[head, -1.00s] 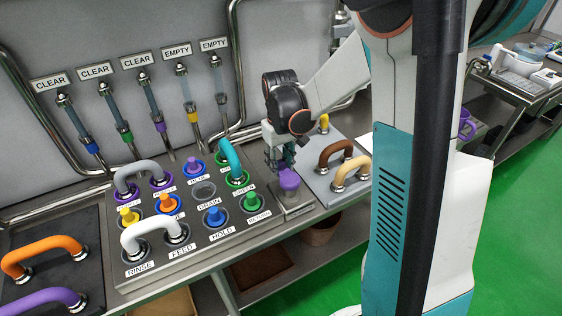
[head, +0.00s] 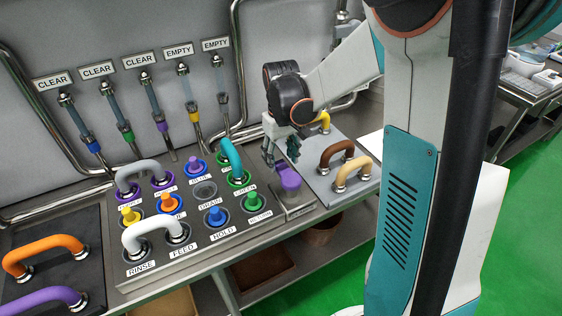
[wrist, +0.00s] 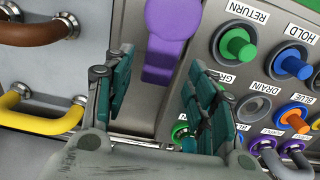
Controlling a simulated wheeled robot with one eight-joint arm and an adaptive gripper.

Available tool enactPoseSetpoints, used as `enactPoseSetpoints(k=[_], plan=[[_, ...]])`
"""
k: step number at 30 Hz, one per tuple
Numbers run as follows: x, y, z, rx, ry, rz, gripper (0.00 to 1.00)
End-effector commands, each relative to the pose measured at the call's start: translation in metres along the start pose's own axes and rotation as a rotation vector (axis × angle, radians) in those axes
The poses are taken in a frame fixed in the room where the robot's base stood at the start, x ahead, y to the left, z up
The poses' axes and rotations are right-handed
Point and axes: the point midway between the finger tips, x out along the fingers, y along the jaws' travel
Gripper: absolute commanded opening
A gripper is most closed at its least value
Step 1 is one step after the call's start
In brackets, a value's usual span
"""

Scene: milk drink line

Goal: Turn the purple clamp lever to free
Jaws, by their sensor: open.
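The purple clamp lever (head: 288,180) sits on a small metal block at the right end of the button panel. In the wrist view the lever (wrist: 168,40) is a wide purple knob with a narrower tail that points down toward the gap between my fingers. My gripper (head: 282,152) is just above and behind the lever in the head view. In the wrist view my gripper (wrist: 155,95) has its teal fingers apart, with nothing between the tips. The lever's position label cannot be read.
The metal panel (head: 165,268) left of the lever carries colored plugs and arched hoses, including a teal hose (head: 231,155) close to my gripper. A tray with brown (head: 336,150) and tan (head: 353,165) handles lies to the right. Sight tubes hang on the wall behind.

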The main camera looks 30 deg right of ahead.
Motion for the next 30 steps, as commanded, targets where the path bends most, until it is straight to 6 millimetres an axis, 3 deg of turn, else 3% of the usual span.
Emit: enactPoseSetpoints(k=[9, 15, 30], plan=[[-0.065, 0.0, 0.0, -0.001, 0.0, 0.0, 0.52], [-0.089, 0.0, 0.0, -0.001, 0.0, 0.0, 0.52], [-0.097, 0.0, 0.0, -0.001, 0.0, 0.0, 0.52]])
